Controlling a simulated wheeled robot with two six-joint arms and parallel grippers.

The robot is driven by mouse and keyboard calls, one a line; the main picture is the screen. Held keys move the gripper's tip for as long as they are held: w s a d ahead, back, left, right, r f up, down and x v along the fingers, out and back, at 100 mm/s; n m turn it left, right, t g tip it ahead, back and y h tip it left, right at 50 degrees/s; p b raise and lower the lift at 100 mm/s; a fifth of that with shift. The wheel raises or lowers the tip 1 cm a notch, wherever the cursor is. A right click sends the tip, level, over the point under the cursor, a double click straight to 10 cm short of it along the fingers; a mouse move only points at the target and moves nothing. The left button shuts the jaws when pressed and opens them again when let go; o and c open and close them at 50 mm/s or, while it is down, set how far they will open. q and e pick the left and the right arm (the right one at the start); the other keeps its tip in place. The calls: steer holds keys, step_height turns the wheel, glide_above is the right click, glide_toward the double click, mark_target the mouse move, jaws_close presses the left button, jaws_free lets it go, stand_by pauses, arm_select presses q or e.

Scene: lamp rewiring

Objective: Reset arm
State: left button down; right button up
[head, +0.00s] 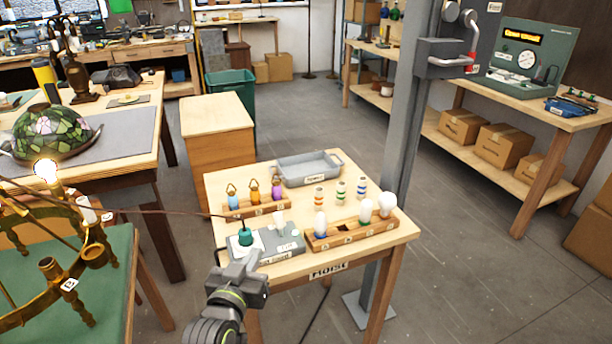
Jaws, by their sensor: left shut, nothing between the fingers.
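My left gripper (243,266) is shut and empty. It is at the front left corner of the small wooden table, in front of a grey box (284,246) with a green knob-like part (245,238) on top. The gripper hides part of the table's front edge and part of the box's front. I cannot tell whether it touches either one. My right gripper is out of view.
The small table (396,232) holds a bulb rack (345,236), a rack of colored pieces (240,210) and a grey tray (312,178). A grey post (400,130) stands behind its right side. A brass chandelier (60,270) with a lit bulb is at left. Open floor lies right.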

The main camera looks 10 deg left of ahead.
arm_select(q)
steer(key=s+a+f+g+y, duration=0.1)
steer(key=s+a+f+g, duration=0.3)
steer(key=s, duration=0.6)
steer(key=s+a+f+g, duration=0.2)
steer(key=s+f+g, duration=0.35)
steer(key=s, duration=0.35)
steer(key=s+a+f+g+y, duration=0.1)
steer(key=s+a+f+g, duration=0.3)
steer(key=s, duration=0.6)
step_height(320, 180, down, 25)
steer(key=s+f+g+h, duration=0.1)
steer(key=s+f+g, duration=0.1)
steer(key=s+f, duration=1.2)
step_height(320, 180, down, 3)
steer(key=shift+s+d, duration=0.2)
steer(key=shift+d, duration=0.25)
